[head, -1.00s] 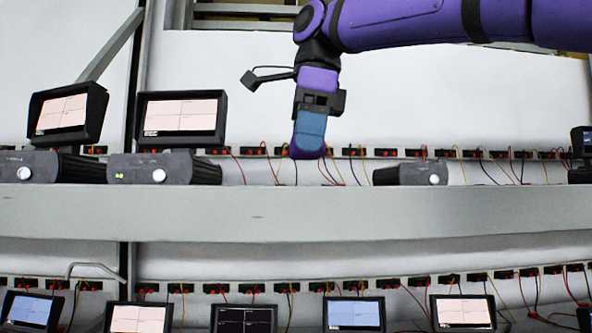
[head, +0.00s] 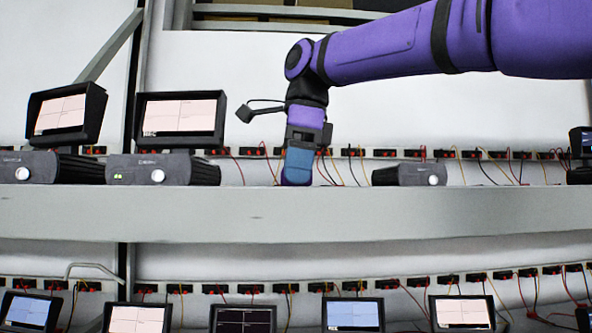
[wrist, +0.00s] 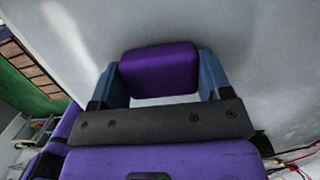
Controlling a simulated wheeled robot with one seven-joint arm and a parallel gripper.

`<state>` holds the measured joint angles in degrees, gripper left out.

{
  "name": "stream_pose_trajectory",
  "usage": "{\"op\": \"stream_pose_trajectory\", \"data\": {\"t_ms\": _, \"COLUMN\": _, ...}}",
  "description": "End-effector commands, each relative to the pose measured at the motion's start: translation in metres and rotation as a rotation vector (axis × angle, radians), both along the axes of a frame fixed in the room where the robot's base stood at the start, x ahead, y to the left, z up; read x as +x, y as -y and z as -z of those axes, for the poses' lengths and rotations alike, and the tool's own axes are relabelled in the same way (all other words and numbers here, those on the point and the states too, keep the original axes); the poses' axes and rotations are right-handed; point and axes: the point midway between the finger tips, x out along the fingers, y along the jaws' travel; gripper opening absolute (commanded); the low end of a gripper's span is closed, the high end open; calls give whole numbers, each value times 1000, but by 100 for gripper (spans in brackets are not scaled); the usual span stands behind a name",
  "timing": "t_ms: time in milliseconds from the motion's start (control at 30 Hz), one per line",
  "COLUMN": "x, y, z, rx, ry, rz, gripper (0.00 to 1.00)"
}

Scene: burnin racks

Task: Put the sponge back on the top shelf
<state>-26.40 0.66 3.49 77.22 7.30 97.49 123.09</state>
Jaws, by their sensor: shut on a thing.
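The purple sponge (wrist: 160,70) is between the two blue fingers of my gripper (wrist: 162,84) in the wrist view, with a finger against each side. In the head view my gripper (head: 298,167) points down over the top shelf (head: 300,212), in the open stretch between the devices on the left and the one on the right. A small part of the sponge (head: 296,182) shows below the fingers, level with the shelf's front edge. I cannot tell whether it touches the shelf surface.
Two boxes with tilted screens (head: 180,118) stand to the left on this shelf. A small black box with a knob (head: 409,175) stands to the right. Red, black and yellow wires (head: 340,165) hang along the back wall. A lower shelf holds several screens (head: 353,314).

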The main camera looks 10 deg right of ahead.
Motion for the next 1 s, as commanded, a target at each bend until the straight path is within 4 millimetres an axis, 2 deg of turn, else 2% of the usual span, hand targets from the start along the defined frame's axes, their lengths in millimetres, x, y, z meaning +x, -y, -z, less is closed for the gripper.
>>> {"op": "stream_pose_trajectory", "data": {"t_ms": 67, "x": 0, "y": 0, "z": 2, "rx": 0, "ry": 0, "rz": 0, "gripper": 49}}
{"op": "stream_pose_trajectory", "data": {"t_ms": 100, "x": 0, "y": 0, "z": 2, "rx": 0, "ry": 1, "rz": 0, "gripper": 78}}
{"op": "stream_pose_trajectory", "data": {"t_ms": 200, "x": 0, "y": 0, "z": 2, "rx": 0, "ry": 0, "rz": 0, "gripper": 97}}
{"op": "stream_pose_trajectory", "data": {"t_ms": 567, "x": 0, "y": 0, "z": -4, "rx": 0, "ry": 0, "rz": 0, "gripper": 97}}
{"op": "stream_pose_trajectory", "data": {"t_ms": 1000, "x": 1, "y": 9, "z": -63, "rx": 1, "ry": 1, "rz": 0, "gripper": 97}}
